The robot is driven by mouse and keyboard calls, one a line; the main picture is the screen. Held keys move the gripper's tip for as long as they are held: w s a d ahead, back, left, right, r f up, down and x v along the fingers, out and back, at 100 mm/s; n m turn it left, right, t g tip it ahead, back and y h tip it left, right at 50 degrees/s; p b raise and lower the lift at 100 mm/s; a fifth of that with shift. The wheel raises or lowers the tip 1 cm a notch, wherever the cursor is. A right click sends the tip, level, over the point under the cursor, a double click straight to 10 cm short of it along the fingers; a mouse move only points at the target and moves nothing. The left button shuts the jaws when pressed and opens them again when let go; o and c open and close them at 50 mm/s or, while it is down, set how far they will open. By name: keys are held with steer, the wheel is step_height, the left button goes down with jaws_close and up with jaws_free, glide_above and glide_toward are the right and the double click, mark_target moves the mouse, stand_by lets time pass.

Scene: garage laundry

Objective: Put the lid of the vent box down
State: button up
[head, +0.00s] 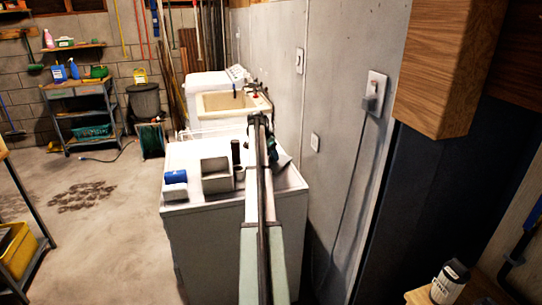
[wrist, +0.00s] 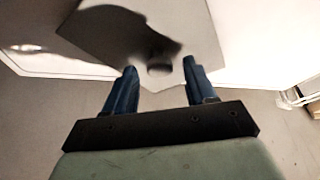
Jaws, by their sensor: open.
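A pale grey box (head: 217,184), which looks like the vent box, stands on the white appliance top in the head view. A flat panel (head: 214,166) at its back appears raised, like an open lid. My gripper (head: 271,150) is to the right of the box, partly hidden behind my arm. In the wrist view my gripper (wrist: 160,84) has its two dark blue fingers wide apart with nothing between them. Beyond the fingertips is a grey panel (wrist: 105,30) with a dark shadow and a small round dark thing; I cannot tell whether it is the lid.
A blue-and-white item (head: 175,185) lies left of the box, and a dark cylinder (head: 236,152) stands behind it to the right. The white appliance (head: 205,245) has bare top at its front. A grey wall (head: 335,110) rises close on the right. A utility sink (head: 225,104) is behind.

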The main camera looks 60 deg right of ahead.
steer(key=v, duration=1.1)
steer(key=shift+a+r, duration=0.25)
steer(key=shift+r, duration=0.05)
steer(key=shift+w, duration=0.1)
